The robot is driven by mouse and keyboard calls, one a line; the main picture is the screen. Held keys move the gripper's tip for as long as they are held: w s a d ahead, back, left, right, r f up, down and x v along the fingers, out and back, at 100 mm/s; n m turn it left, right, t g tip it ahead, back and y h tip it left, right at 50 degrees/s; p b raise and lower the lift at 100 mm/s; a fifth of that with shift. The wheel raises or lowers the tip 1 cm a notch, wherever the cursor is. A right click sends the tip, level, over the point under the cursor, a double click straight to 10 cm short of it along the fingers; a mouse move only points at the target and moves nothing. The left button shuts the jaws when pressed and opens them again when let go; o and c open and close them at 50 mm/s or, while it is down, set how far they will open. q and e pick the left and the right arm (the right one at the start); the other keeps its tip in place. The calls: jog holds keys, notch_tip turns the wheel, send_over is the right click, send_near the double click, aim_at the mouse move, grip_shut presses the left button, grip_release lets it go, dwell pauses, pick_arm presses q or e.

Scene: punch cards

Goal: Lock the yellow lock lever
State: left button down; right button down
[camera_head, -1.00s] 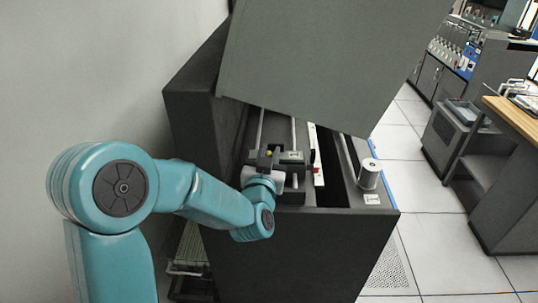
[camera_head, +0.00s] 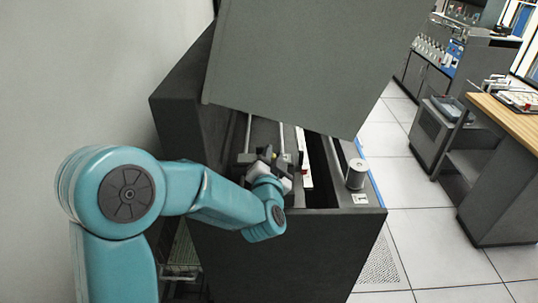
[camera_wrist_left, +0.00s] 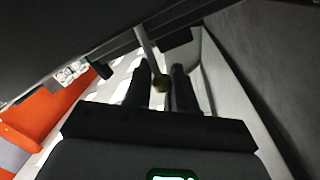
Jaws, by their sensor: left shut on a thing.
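The wrist and fingers hide most of the lever there. My right gripper is not in view.
A large grey raised cover (camera_head: 300,65) hangs over the machine's opening. A wall (camera_head: 80,75) is close on the left. Tiled floor (camera_head: 425,270) is clear on the right, before a wooden-topped desk (camera_head: 515,120).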

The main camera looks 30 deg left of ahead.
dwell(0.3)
